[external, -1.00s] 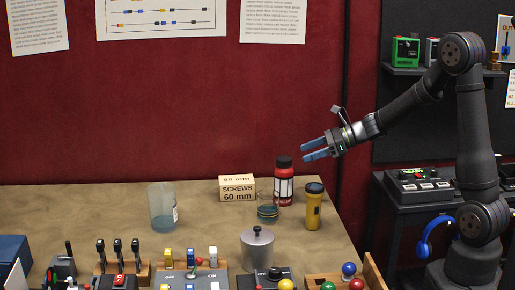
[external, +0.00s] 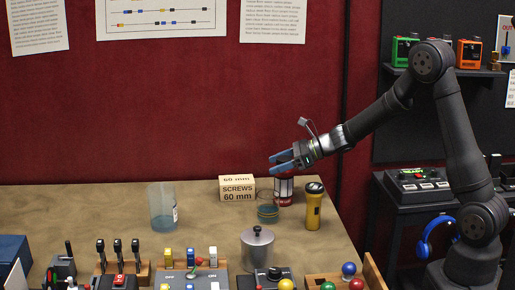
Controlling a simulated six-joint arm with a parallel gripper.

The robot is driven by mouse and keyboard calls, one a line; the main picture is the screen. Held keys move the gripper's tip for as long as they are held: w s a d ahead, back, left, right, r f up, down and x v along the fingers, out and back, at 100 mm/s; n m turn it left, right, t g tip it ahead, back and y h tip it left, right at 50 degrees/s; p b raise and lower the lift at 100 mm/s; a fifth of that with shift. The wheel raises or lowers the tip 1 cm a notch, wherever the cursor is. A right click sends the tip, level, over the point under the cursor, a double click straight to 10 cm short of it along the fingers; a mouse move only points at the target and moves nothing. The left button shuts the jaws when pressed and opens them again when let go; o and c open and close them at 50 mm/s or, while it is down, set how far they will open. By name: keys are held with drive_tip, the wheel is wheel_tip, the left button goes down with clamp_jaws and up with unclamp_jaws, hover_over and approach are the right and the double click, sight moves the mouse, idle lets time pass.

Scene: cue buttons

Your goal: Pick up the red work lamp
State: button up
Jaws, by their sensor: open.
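A red cylinder (external: 284,202) with a white label or panel stands upright on the table, behind the yellow flashlight and to its left. It is the only red upright thing on the tabletop; whether it is a lamp is hard to tell. Its dark cap is now hidden behind my gripper. My gripper (external: 271,164) is open and empty, with blue fingers pointing left. In the picture it overlaps the cylinder's top; I cannot tell whether it touches.
A beaker (external: 162,207) stands left. A metal canister (external: 257,250) and switch panels (external: 190,279) line the front. The left-rear tabletop is clear.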

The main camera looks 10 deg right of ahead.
drive_tip(key=shift+c, duration=0.5)
clamp_jaws()
drive_tip(key=shift+r, duration=0.1)
